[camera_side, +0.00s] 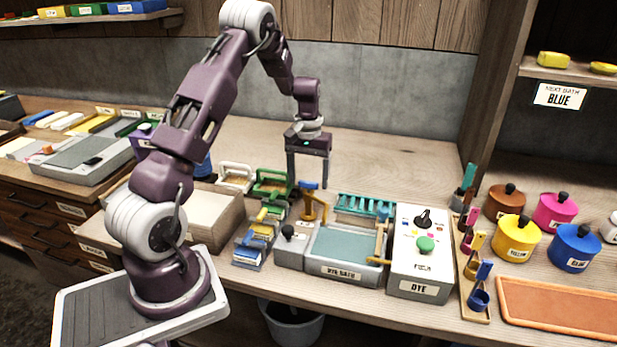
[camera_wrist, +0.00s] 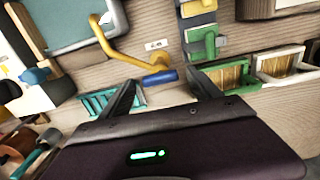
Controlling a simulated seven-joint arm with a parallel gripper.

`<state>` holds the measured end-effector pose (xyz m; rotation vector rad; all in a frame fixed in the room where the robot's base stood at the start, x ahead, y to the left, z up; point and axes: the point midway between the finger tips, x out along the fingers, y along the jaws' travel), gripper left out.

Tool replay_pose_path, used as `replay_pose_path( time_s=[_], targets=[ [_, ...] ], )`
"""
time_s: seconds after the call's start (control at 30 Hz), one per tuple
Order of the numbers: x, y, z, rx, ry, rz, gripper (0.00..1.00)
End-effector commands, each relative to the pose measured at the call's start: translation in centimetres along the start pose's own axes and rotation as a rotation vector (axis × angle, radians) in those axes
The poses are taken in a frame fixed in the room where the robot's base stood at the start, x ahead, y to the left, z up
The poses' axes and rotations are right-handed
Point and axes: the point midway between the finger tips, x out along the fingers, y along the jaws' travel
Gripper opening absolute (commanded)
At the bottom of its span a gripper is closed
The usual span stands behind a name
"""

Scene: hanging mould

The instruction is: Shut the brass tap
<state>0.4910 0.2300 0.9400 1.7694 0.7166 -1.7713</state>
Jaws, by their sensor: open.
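The brass tap (camera_side: 316,208) stands at the back left corner of the dye bath (camera_side: 345,272), with a blue lever handle (camera_side: 308,185) on top. In the wrist view its curved brass spout (camera_wrist: 122,52) reaches over the bath, and the blue handle (camera_wrist: 161,77) lies across the pipe's base. My gripper (camera_side: 308,182) points down above the tap, fingers apart. In the wrist view my gripper (camera_wrist: 163,79) has the handle showing between its fingertips. I cannot tell whether either finger touches it. Nothing is held.
A teal rack (camera_side: 364,206) stands behind the bath, and a grey box labelled DYE (camera_side: 418,290) to its right. The counter behind (camera_side: 400,165) is clear.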

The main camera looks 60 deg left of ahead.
Motion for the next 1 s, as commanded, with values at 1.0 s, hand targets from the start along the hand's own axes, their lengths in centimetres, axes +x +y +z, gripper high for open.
replay_pose_path(
  time_s=[1.0],
  targets=[
    [-20.3, 7.2, 14.3, 0.298, 0.181, 0.110, 0.73]
  ],
)
